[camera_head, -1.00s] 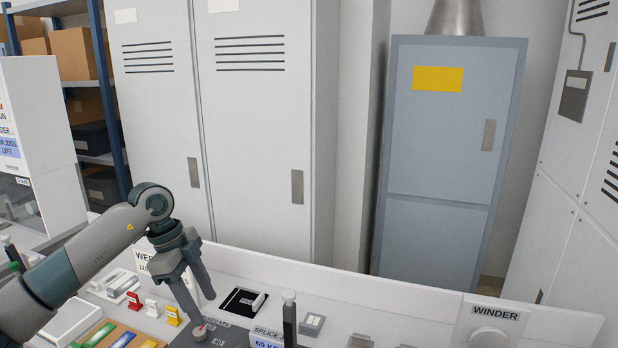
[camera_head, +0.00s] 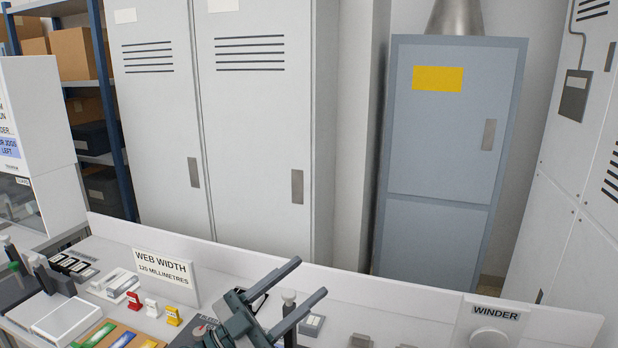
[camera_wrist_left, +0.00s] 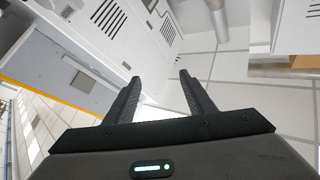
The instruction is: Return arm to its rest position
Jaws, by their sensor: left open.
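My left gripper (camera_head: 308,282) is low in the middle of the head view, above the near part of the worktop. Its two fingers are spread apart and point up and to the right, with nothing between them. In the left wrist view the same gripper (camera_wrist_left: 158,82) shows both fingers apart and empty, with the floor and pale cabinets beyond. Most of the left arm is below the head view's lower edge. My right gripper is in neither view.
The worktop holds a "WEB WIDTH" sign (camera_head: 164,273), red, white and yellow clips (camera_head: 151,307), a white block (camera_head: 66,320) and a "WINDER" panel (camera_head: 489,322). A low white wall (camera_head: 390,289) runs along its back. Tall lockers (camera_head: 255,130) and a blue-grey cabinet (camera_head: 440,140) stand behind.

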